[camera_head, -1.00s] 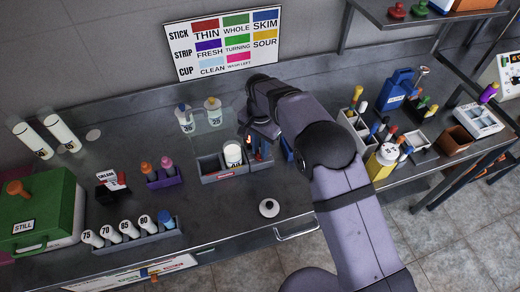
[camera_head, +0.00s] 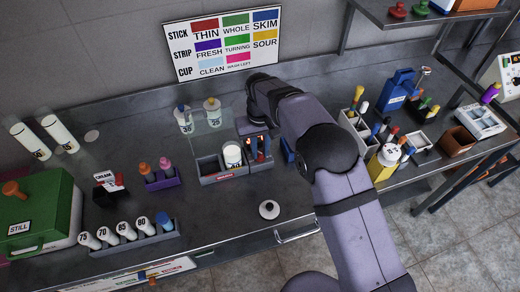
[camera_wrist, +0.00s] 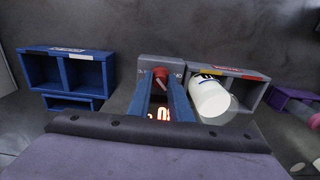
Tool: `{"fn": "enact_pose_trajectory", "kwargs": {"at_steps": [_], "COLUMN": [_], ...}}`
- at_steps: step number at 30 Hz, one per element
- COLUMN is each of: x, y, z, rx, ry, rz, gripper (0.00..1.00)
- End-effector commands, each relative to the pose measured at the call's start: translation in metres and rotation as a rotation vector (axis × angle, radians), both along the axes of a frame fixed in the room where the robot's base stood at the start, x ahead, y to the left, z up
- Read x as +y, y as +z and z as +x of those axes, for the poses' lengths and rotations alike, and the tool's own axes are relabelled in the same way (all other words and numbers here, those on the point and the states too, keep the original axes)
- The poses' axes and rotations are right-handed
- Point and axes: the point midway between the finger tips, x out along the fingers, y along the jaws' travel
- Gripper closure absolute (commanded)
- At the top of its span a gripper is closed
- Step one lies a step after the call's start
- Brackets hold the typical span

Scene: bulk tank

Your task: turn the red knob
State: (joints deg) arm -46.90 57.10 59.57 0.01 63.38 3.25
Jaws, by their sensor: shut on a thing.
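The red knob (camera_wrist: 160,79) is on the front of a small grey unit (camera_wrist: 163,64) with dark lettering on either side of the knob. My gripper (camera_wrist: 162,88) has its two blue fingers shut on the red knob. The fingers hide part of it, so its exact setting cannot be read. Glowing red digits (camera_wrist: 161,114) show between the fingers, partly covered. In the head view, my gripper (camera_head: 261,147) is at the grey unit (camera_head: 250,127), at the right end of the grey compartment tray.
A white cup (camera_head: 233,155) stands in the grey tray (camera_head: 210,179) beside my gripper; it also shows in the wrist view (camera_wrist: 209,98). A blue compartment holder (camera_wrist: 65,50) is on the other side.

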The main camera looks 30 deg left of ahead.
Motion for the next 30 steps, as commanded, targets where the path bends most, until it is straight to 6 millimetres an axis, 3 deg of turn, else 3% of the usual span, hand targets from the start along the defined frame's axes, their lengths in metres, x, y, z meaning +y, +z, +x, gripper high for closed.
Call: {"fn": "enact_pose_trajectory", "kwargs": {"at_steps": [18,30], "x": [0.0010,0.0012], "y": [0.0021,0.0023], "z": [0.0009,0.0011], "rx": [-0.004,-0.005], "ry": [0.567,0.785], "rz": [0.003,0.003], "gripper": [1.00,1.00]}}
